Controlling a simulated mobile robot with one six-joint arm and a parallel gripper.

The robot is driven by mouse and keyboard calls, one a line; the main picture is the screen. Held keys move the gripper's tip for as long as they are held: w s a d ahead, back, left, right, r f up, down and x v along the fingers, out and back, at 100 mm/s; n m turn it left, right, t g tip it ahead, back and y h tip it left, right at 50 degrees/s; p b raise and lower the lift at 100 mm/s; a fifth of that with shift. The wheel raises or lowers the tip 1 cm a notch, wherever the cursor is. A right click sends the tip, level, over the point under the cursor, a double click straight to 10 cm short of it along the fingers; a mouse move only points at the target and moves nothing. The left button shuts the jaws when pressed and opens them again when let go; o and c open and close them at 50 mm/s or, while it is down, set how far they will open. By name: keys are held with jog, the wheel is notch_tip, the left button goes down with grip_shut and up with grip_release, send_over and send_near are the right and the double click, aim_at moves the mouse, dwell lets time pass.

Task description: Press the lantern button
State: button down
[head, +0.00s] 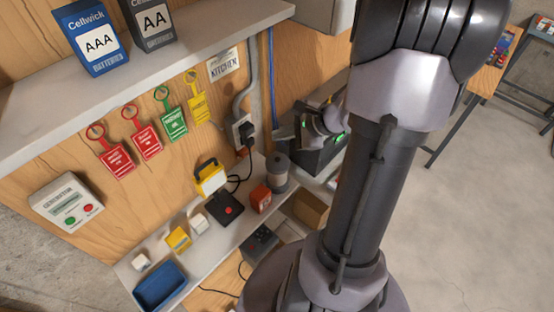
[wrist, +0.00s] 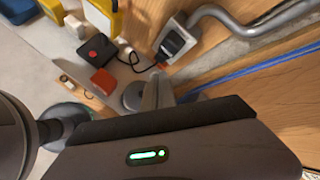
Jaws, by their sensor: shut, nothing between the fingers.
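A yellow lantern (head: 209,181) with a dark handle stands on the lower shelf, against the wooden panel. A black box (head: 222,212) with a red button (head: 228,210) on top sits just in front of it. I cannot tell whether this is the lantern's button. In the wrist view the lantern (wrist: 103,18) is cut off at the top edge, with the black box (wrist: 98,52) below it. My gripper (head: 281,134) is shut and empty, right of the lantern and apart from it. Its fingers (wrist: 158,92) also show in the wrist view.
A red block (head: 260,198) and a grey cylinder (head: 277,172) stand right of the black box. A plug (head: 245,132) with a black cable is in the wall. A generator panel (head: 67,203), coloured tags and an upper shelf (head: 150,55) are at the left. A blue tray (head: 160,287) stands lower left.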

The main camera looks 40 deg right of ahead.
aim_at(278, 159)
notch_tip(278, 159, down, 7)
jog(key=b, duration=0.4)
jog(key=shift+r+b, duration=0.2)
jog(key=shift+b, duration=0.2)
jog(key=shift+f, duration=0.2)
jog(key=shift+f+b, duration=0.1)
jog(key=shift+b, duration=0.3)
dwell(0.9)
jog(key=shift+f+b, duration=0.35)
jog(key=shift+b, duration=0.15)
jog(key=shift+f+b, duration=0.35)
jog(key=shift+b, duration=0.15)
dwell(0.4)
dwell(0.3)
jog(key=shift+r+p, duration=0.5)
jog(key=shift+r, duration=0.35)
